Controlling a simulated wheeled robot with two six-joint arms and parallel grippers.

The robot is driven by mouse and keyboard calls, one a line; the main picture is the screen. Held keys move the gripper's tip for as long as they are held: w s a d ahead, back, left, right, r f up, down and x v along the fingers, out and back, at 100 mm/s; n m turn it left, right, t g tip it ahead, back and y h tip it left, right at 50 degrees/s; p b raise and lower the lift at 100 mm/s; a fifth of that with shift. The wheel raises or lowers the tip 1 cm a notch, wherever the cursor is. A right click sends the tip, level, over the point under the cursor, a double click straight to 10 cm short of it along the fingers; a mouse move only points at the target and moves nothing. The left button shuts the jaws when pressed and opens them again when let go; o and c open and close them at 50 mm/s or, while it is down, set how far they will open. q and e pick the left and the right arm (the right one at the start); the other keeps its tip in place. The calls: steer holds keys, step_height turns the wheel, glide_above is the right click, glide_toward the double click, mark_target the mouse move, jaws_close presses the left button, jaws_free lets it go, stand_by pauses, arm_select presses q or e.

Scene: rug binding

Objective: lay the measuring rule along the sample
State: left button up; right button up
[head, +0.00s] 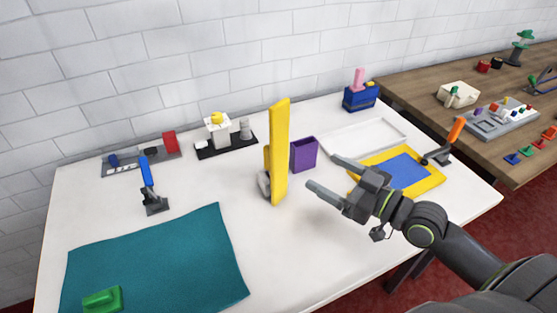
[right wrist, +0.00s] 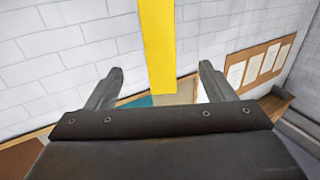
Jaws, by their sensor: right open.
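The measuring rule, a long yellow bar (head: 280,150), stands upright near the middle of the white table. A grey and yellow part shows low behind it. In the right wrist view the rule (right wrist: 158,45) hangs in the picture between the finger lines, ahead of the jaws. My right gripper (head: 322,171) is open and empty, to the right of the rule and apart from it. A teal cloth (head: 160,262) lies flat at the front left; a blue piece with a yellow border (head: 404,170) lies at the right. I cannot tell which is the sample. My left gripper is out of view.
A purple box (head: 303,154) stands just right of the rule, close to the right gripper. A white tray (head: 365,137) lies behind. A blue-handled tool (head: 147,180) and an orange-handled tool (head: 454,135) stand upright. A green block (head: 103,299) sits on the cloth.

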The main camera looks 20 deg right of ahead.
mark_target(282, 151)
steer(key=p+x, duration=0.1)
steer(key=x, duration=0.9)
steer(key=shift+f+p+x, duration=0.15)
steer(key=shift+p+x, duration=0.35)
steer(key=shift+x, duration=0.9)
steer(key=shift+f+p+x, duration=0.15)
steer(key=shift+p+x, duration=0.3)
steer(key=shift+x, duration=0.95)
steer(key=shift+d, duration=0.15)
steer(key=c, duration=1.2)
